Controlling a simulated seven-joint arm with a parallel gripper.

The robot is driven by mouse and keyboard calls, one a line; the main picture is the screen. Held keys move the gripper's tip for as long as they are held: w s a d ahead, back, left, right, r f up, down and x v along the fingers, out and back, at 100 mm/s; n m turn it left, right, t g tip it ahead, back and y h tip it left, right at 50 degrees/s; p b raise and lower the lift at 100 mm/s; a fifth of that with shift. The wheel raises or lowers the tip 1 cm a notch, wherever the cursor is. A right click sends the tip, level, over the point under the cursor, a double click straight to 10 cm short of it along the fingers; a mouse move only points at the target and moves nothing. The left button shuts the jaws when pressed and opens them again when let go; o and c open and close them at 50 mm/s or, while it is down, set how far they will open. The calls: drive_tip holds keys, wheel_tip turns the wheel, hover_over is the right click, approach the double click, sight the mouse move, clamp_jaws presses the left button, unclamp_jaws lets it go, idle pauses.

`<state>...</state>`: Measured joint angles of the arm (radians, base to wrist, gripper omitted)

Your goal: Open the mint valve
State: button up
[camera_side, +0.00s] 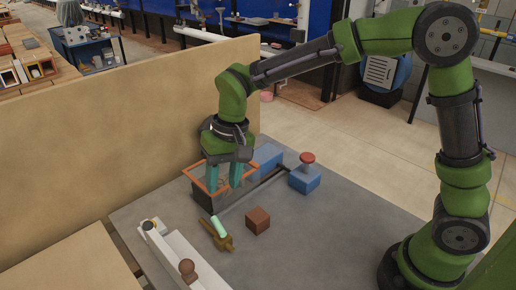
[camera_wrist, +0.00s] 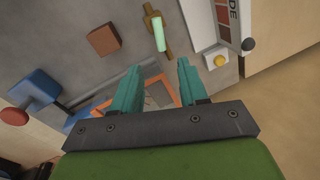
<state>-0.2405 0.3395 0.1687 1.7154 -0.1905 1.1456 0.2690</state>
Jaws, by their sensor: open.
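The mint valve shows as a pale mint handle (camera_side: 217,226) on a brass-coloured body (camera_side: 226,242), lying on the grey table left of the brown block. In the wrist view the mint handle (camera_wrist: 158,34) and the brass body (camera_wrist: 149,9) are at the top centre, beyond the fingertips. My gripper (camera_side: 222,182) points down with its teal fingers over the orange-rimmed dark box, apart from the valve. In the wrist view my gripper (camera_wrist: 160,72) is open, with nothing between the fingers.
The orange-rimmed box (camera_side: 204,198) stands below my gripper. A brown block (camera_side: 257,221) sits right of the valve. A blue block with a red button (camera_side: 306,171) stands further right. A white device with a brown knob (camera_side: 177,254) lies at the front left. A tan wall (camera_side: 110,115) stands behind.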

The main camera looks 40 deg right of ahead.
sight(217, 222)
drive_tip(key=f, duration=0.3)
drive_tip(key=a+f, duration=0.1)
drive_tip(key=f, duration=0.3)
drive_tip(key=a+f, duration=0.1)
drive_tip(key=f, duration=0.2)
drive_tip(key=shift+w+f, duration=0.25)
drive_tip(key=shift+f, duration=0.15)
clamp_jaws()
